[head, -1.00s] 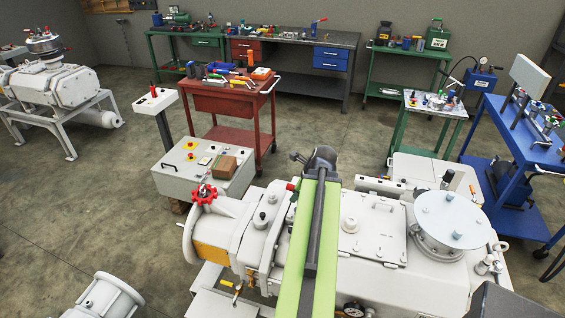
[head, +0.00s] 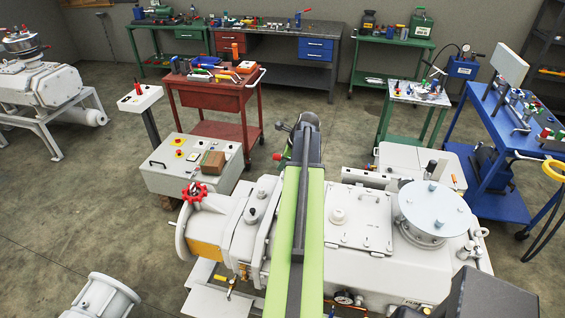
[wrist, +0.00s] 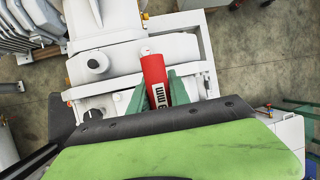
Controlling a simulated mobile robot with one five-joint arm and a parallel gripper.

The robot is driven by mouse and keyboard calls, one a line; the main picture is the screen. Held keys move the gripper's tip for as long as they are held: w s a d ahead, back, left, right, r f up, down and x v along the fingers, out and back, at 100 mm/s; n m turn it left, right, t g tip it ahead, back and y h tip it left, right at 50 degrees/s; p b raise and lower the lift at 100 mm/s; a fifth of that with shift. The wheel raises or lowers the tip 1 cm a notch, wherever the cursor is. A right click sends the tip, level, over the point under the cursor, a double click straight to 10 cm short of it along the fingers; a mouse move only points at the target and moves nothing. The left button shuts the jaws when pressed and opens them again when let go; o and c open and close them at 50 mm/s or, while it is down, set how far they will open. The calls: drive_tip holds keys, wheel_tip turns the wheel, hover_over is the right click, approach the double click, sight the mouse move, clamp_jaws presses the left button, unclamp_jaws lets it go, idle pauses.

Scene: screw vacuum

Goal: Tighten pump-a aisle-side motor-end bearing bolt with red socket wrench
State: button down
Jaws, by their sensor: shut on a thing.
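My gripper (wrist: 158,93) has green fingers, shut on the red socket wrench (wrist: 154,70), whose side carries "mm" lettering. The wrench points away from the wrist over a white housing, its far end near a small pale round part (wrist: 146,51). I cannot tell whether they touch. A dark round knob (wrist: 97,63) stands to the left of the wrench. In the head view, white pump-a (head: 345,255) lies under my green arm, which hides part of it. The gripper is largely hidden there. I cannot tell which visible part is the named bolt.
A red valve handwheel (head: 195,192) is at the pump's left end, near a grey control box (head: 180,175). A red tool cart (head: 215,98) stands behind. A blue cart (head: 495,150) with a yellow hose is at the right. Open floor lies at the left.

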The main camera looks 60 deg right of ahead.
wheel_tip(320, 180, down, 6)
drive_tip(key=b, duration=0.5)
drive_tip(key=shift+r+b, duration=0.15)
drive_tip(key=shift+b, duration=0.2)
drive_tip(key=shift+f+b, duration=0.65)
idle(0.8)
drive_tip(key=m+h, duration=0.1)
drive_tip(key=m, duration=0.1)
drive_tip(key=m+h, duration=0.1)
drive_tip(key=m, duration=0.2)
drive_tip(key=shift+s+d+g, duration=0.1)
drive_tip(key=shift+s+g, duration=0.05)
drive_tip(key=shift+g, duration=0.15)
drive_tip(key=m, duration=0.2)
drive_tip(key=m+g+h, duration=0.1)
drive_tip(key=m, duration=0.1)
drive_tip(key=m+h, duration=0.1)
drive_tip(key=shift+s+d+m+g, duration=0.25)
drive_tip(key=shift+d+m+g, duration=0.05)
drive_tip(key=shift+m, duration=0.1)
drive_tip(key=shift+a+n, duration=0.1)
drive_tip(key=shift+n, duration=0.6)
drive_tip(key=shift+r, duration=0.1)
